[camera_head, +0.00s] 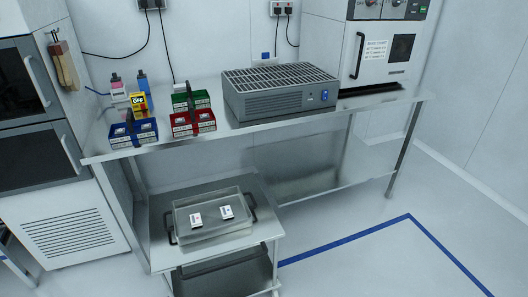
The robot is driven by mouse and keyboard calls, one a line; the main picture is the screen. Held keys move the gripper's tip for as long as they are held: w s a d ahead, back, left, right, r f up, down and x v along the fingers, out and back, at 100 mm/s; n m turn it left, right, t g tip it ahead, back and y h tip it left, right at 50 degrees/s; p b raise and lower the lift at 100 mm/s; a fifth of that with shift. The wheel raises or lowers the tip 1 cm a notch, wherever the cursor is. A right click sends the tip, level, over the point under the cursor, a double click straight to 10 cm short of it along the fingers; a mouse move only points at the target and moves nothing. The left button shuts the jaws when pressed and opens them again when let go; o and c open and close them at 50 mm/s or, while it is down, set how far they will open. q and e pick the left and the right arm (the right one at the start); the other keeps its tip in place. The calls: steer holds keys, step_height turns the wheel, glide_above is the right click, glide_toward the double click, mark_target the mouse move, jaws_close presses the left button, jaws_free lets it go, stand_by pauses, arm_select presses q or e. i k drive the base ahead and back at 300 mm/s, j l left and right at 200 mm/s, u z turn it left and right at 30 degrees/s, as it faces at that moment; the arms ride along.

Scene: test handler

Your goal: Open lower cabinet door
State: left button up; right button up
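A white cabinet (88,178) stands at the left edge, partly cut off by the picture. Its upper door has a dark window (17,88) and a metal handle (37,80). Below it is a lower door with a dark window (32,160) and a slanting metal handle (69,153). Both doors look shut. A white panel with vent slots (70,235) is at the cabinet's bottom. Neither of my grippers is in view.
A metal table (225,140) right of the cabinet holds colored bins (192,122), a grey grilled device (285,100) and a white oven-like unit (380,60). A cart (255,190) with a clear tray (215,235) stands in front. The right floor is clear.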

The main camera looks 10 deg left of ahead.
mark_target(34, 157)
steer(key=u, duration=0.85)
